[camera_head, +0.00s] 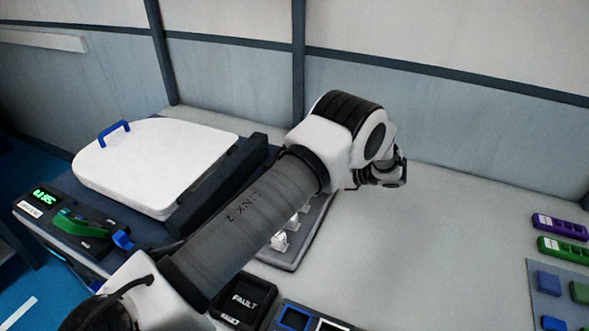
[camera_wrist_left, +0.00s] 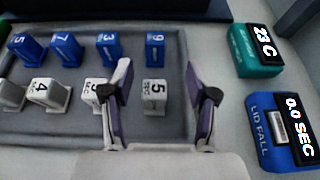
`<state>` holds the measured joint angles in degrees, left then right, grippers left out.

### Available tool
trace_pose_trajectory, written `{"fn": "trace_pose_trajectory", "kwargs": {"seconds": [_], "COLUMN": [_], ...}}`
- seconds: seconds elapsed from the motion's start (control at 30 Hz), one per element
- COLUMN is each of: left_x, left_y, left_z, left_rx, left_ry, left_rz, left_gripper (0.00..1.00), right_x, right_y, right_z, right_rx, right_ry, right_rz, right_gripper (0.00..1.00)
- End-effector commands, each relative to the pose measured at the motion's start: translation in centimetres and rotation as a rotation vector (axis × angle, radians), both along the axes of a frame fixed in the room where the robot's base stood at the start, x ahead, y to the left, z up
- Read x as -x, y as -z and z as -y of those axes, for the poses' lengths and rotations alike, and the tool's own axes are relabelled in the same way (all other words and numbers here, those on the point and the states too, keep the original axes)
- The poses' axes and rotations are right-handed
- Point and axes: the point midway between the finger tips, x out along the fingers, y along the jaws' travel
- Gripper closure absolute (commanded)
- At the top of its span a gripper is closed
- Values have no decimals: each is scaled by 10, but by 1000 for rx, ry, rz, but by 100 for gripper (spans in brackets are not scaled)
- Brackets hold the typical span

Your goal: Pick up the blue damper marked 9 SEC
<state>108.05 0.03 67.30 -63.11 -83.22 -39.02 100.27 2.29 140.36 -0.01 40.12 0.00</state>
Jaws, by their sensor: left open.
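In the left wrist view, the blue damper marked 9 (camera_wrist_left: 155,48) stands at the right end of the far row in a grey tray (camera_wrist_left: 60,125). My left gripper (camera_wrist_left: 158,70) is open and empty. Its fingers point toward the blue damper, one to each side of its line, with the damper just beyond the tips in the picture. A white damper marked 5 (camera_wrist_left: 155,92) shows between the fingers. In the head view my left arm covers most of the tray (camera_head: 283,264), and the blue damper is hidden. My right gripper is not in view.
Blue dampers marked 3 (camera_wrist_left: 109,48), 7 (camera_wrist_left: 66,48) and 5 (camera_wrist_left: 24,48) share the far row. White dampers (camera_wrist_left: 46,94) fill the near row. A teal 23 C display (camera_wrist_left: 245,60) and a blue LID FALL timer (camera_wrist_left: 262,125) stand right. A white toilet lid (camera_head: 155,165) is left.

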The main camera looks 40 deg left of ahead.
Motion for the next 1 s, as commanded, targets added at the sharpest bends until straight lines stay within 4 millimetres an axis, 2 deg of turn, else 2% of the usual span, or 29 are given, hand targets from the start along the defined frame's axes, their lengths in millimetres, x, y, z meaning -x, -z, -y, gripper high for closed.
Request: {"fn": "trace_pose_trajectory", "kwargs": {"seconds": [0.27, 0.5, 0.73, 0.9, 1.0], "left_x": [10, 21, 22, 22, 22], "left_y": [10, 25, 29, 29, 29], "left_z": [-29, -65, -68, -68, -68], "left_rx": [0, 0, 0, 0, 0], "left_ry": [-1, -1, 0, 0, 0], "left_rz": [-2, -2, 0, 0, 0], "left_gripper": [42, 42, 42, 100, 100], "right_x": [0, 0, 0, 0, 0], "right_y": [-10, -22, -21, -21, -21], "right_z": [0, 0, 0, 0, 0], "right_rx": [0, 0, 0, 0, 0], "right_ry": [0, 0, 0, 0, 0], "right_rz": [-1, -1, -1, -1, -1], "right_gripper": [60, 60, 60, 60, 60]}}
